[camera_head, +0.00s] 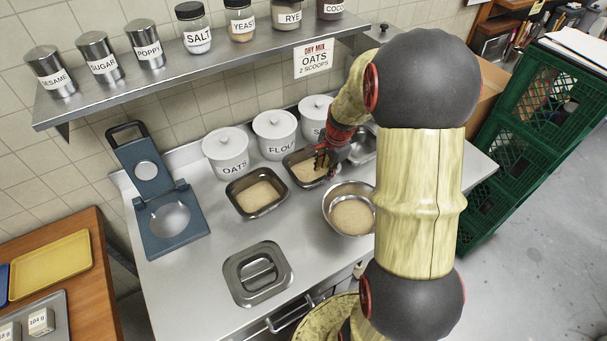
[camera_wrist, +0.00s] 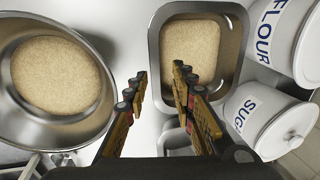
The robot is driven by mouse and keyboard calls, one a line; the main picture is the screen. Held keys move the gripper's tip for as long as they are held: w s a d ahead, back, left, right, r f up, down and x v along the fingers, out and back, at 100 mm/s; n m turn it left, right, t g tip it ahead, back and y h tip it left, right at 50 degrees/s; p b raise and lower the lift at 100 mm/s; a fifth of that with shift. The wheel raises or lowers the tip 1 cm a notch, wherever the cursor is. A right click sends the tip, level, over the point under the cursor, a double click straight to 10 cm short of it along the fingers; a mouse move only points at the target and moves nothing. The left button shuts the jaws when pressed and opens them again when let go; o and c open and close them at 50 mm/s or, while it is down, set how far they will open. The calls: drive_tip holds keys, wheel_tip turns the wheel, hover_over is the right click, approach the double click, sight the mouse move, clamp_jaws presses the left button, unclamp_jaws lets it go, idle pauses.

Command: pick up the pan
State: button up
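A rectangular metal pan (camera_head: 298,182) with pale grainy contents sits on the steel counter in front of the flour canister. The same pan (camera_wrist: 231,45) fills the upper middle of the wrist view. A similar filled pan (camera_head: 237,205) stands to its left, and another metal pan (camera_head: 364,146) is partly hidden behind my arm. My gripper (camera_head: 321,160) is at the right end of the middle pan. In the wrist view my gripper (camera_wrist: 160,72) is open and empty, one finger outside the pan's left wall and the other over its inside. Contact with the rim is unclear.
A round metal bowl (camera_head: 337,197) with similar contents stands close beside the pan. White canisters (camera_head: 226,152) line the wall behind, under a shelf (camera_head: 215,68) of jars. A blue scale-like device (camera_head: 180,228) and a square metal lid (camera_head: 258,273) are to the left.

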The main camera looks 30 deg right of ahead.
sight(322, 178)
drive_tip(key=x, duration=0.2)
drive_tip(key=b+x, duration=0.1)
drive_tip(key=x, duration=0.4)
drive_tip(key=shift+a+f+b, duration=0.3)
drive_tip(key=shift+f+b, duration=0.1)
drive_tip(key=c, duration=0.3)
drive_tip(key=shift+r, duration=0.1)
clamp_jaws()
drive_tip(key=shift+s, duration=0.1)
